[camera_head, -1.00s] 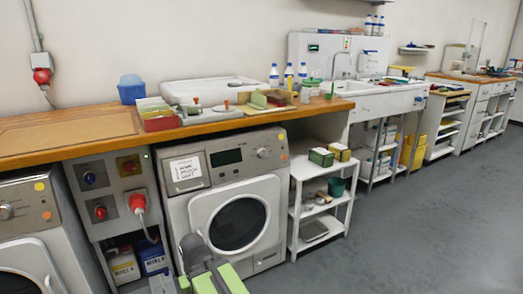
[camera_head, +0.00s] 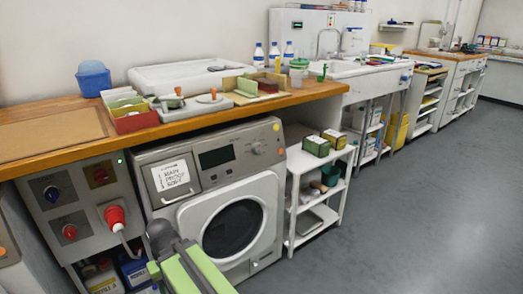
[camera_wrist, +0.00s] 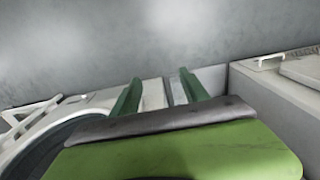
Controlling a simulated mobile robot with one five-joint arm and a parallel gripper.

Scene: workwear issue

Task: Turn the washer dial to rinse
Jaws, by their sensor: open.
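The washer (camera_head: 146,212) stands under the wooden counter, its round door shut. Its dial (camera_head: 256,148) is a round knob at the upper right of the front panel, right of the dark display (camera_head: 216,157). The dial's pointer and any rinse mark are too small to read. In the wrist view my gripper (camera_wrist: 160,88) shows two green fingers spread apart with nothing between them. The washer's door (camera_wrist: 45,150) is at the left of that view; the dial cannot be made out there. In the head view my green arm is low in front of the washer, left of and below the dial.
The counter edge (camera_head: 200,125) overhangs the washer. A white shelf rack (camera_head: 301,158) with boxes stands close to its right. A control box with a red plug (camera_head: 115,215) is at its left. The grey floor (camera_head: 400,210) at right is clear.

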